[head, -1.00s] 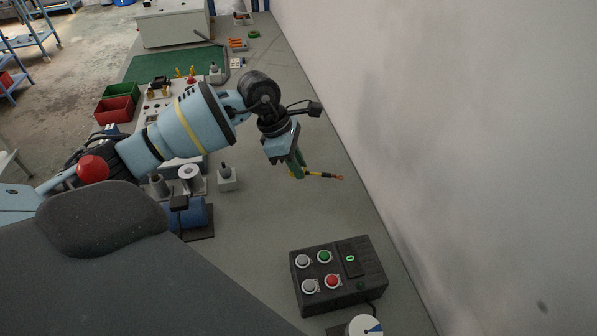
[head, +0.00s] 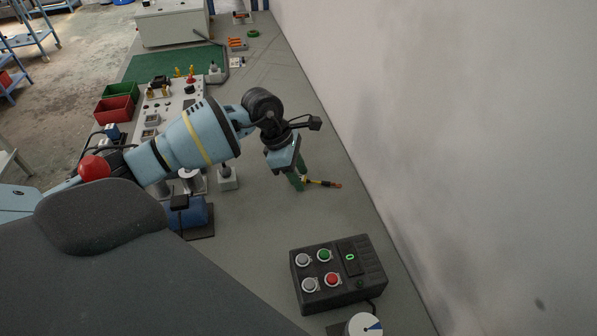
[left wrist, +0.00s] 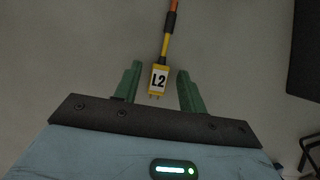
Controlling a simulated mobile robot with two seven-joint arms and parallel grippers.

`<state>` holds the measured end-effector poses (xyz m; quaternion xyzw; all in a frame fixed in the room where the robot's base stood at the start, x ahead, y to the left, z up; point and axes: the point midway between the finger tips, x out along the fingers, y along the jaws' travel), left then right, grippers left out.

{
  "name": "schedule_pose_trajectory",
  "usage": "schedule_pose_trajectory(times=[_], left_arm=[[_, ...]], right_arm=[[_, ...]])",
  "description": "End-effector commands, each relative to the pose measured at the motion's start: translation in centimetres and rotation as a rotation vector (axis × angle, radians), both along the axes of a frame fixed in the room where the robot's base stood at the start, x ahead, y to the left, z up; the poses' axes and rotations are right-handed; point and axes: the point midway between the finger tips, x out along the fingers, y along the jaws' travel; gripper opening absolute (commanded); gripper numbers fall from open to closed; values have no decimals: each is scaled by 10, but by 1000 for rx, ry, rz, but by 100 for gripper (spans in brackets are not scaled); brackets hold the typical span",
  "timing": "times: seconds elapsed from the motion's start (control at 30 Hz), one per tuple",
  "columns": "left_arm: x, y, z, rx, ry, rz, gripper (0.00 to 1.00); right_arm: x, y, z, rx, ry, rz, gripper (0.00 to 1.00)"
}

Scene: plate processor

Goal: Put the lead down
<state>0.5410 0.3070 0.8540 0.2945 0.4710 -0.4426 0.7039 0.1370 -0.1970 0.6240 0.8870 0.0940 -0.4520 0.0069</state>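The lead (head: 323,183) is a short yellow, black and orange-tipped piece on the grey bench top (head: 270,228). It appears to lie flat near the wall side. In the left wrist view its yellow block marked L2 (left wrist: 159,79) sits between the green fingers, with a gap on each side. My left gripper (head: 299,182) is low over the bench at the lead's near end. Its fingers (left wrist: 160,88) are spread and do not touch the lead. My right gripper is not in view.
A black control box (head: 338,276) with several buttons stands on the bench nearer me. A blue cylinder (head: 190,214) and a small grey block (head: 228,179) are left of the gripper. A plain wall (head: 440,150) bounds the right side. Bench around the lead is clear.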

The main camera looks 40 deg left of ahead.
Motion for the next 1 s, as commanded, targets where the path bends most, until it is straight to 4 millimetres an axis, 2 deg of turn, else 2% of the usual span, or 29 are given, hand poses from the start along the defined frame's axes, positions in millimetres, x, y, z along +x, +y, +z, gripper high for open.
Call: schedule_pose_trajectory(times=[0.27, 0.43, 0.8, 1.0], left_arm=[[0, 0, 1, 0, 0, 0, 41], [-1, 4, 14, 1, -2, 1, 41], [-13, 29, 80, 1, -4, 2, 41], [-18, 38, 105, 1, -1, 2, 41]], right_arm=[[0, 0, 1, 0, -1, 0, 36], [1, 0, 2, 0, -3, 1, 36], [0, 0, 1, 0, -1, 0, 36], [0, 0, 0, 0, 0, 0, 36]])
